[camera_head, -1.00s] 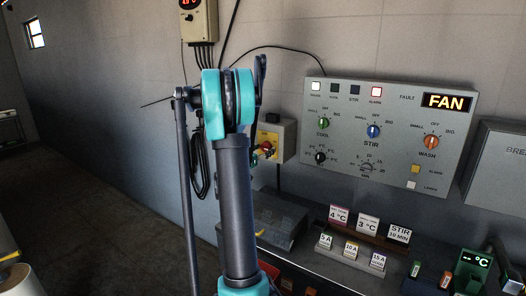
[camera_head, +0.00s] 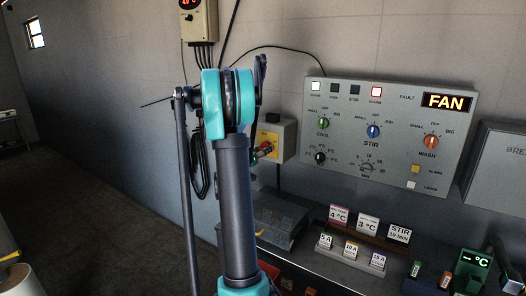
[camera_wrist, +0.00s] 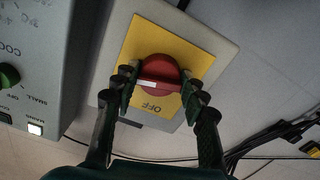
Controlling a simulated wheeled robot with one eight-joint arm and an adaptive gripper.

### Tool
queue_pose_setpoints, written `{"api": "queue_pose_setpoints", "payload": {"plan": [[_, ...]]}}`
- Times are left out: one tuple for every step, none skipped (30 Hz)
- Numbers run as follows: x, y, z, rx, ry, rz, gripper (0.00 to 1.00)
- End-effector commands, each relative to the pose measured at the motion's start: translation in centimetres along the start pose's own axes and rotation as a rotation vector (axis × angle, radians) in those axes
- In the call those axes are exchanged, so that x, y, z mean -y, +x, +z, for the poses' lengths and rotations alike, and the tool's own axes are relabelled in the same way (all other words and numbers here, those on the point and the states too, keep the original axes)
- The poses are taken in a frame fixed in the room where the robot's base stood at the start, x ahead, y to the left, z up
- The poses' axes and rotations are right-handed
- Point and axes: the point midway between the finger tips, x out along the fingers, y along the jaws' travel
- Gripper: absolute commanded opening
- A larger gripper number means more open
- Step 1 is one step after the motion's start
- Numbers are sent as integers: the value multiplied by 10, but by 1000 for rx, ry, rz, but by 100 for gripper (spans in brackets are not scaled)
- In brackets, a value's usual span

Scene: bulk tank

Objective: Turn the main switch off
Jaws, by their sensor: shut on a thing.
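The main switch is a round red knob (camera_wrist: 158,72) with a raised grip bar, on a yellow plate (camera_wrist: 190,45) on a grey box (camera_wrist: 113,65). In the wrist view a white mark lies on the left half of the bar. The word OFF reads upside down on the plate below the knob. My gripper (camera_wrist: 158,86) is shut on the knob, one finger on each side of it. In the head view the switch box (camera_head: 287,140) is on the wall right of my arm, which partly covers it. The gripper is mostly hidden there.
The grey control panel (camera_head: 390,180) with dials, lamps and a lit FAN display (camera_head: 446,102) is close right of the box. Below are label cards (camera_head: 368,225) on a bench. Dark cables (camera_head: 197,170) hang left of the box, partly behind my arm.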

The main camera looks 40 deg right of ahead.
Motion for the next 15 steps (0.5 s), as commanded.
{"api": "queue_pose_setpoints", "payload": {"plan": [[0, 0, 0, 0, -41, 0, 14], [0, 0, 0, 0, -70, 0, 14], [0, 0, 0, 0, -108, 0, 14], [0, 0, 0, 0, -136, 0, 14], [0, 0, 0, 0, -165, 0, 14], [-1, 0, 0, 0, -203, 0, 14], [-1, 0, 0, 0, -232, 0, 14], [-1, 0, 0, 0, -261, 0, 14], [-1, 0, 0, 0, -299, 0, 14], [-1, 0, 0, 0, -327, 0, 14], [-1, 0, 0, 0, -356, 0, 14], [-1, 0, 0, 0, -394, 0, 14], [-1, 0, 0, 0, -422, 0, 14], [-1, 0, 0, 0, -451, 0, 14], [-1, 0, 0, 0, -489, 0, 14]]}}
